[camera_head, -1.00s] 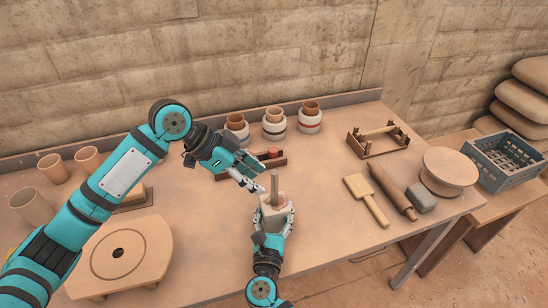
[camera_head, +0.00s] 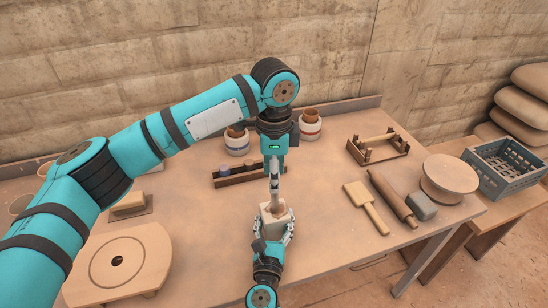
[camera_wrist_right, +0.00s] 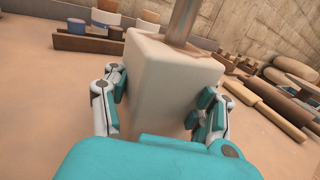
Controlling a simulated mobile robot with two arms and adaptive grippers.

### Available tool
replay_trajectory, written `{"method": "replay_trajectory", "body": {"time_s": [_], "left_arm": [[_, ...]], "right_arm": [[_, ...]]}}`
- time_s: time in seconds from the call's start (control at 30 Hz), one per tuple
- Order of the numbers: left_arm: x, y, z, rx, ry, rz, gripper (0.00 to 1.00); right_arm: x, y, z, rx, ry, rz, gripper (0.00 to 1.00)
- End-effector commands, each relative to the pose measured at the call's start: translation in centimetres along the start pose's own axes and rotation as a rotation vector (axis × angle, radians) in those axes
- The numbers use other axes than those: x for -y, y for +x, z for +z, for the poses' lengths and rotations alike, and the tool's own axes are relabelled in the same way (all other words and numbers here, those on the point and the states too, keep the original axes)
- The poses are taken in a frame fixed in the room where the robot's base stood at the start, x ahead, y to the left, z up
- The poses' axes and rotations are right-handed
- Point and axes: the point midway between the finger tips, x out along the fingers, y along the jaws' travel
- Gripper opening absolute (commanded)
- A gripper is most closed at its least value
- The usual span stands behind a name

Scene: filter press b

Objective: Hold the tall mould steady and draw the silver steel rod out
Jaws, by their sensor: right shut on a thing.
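The tall mould (camera_head: 268,224) is a pale block standing near the front middle of the table; it also shows large in the right wrist view (camera_wrist_right: 160,75). My right gripper (camera_head: 272,234) comes from the front, with its fingers shut on the mould's two sides. The silver steel rod (camera_wrist_right: 183,18) rises from the mould's top in the right wrist view; its upper end is out of that frame. My left gripper (camera_head: 274,188) points straight down above the mould, in line with the rod. It hides most of the rod, and its finger gap cannot be made out.
A round board (camera_head: 117,262) lies at the left. A wooden rack (camera_head: 241,174) and banded jars (camera_head: 237,143) stand behind. A blue crate (camera_head: 505,163) stands far right.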

Motion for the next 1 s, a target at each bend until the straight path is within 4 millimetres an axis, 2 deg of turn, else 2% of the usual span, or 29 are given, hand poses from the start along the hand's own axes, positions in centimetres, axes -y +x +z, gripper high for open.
{"method": "replay_trajectory", "body": {"time_s": [0.1,0.33,0.5,0.77,1.0], "left_arm": [[0.0,2.3,0.1,0.000,-0.001,0.001,0.44],[0.0,5.3,0.0,-0.001,-0.001,0.000,0.44],[0.1,6.1,0.0,-0.003,-0.001,-0.001,0.44],[0.1,6.2,0.0,-0.003,-0.001,-0.001,0.44],[0.1,6.2,0.0,-0.002,-0.001,-0.001,0.12]], "right_arm": [[0.0,0.0,0.0,-0.001,-0.001,0.001,0.09],[0.0,0.0,0.0,-0.001,-0.001,0.001,0.09],[0.0,0.0,0.0,-0.001,-0.001,0.001,0.09],[-0.1,0.0,0.0,-0.001,-0.001,0.002,0.09],[-0.1,0.0,0.0,-0.001,-0.001,0.002,0.09]]}}
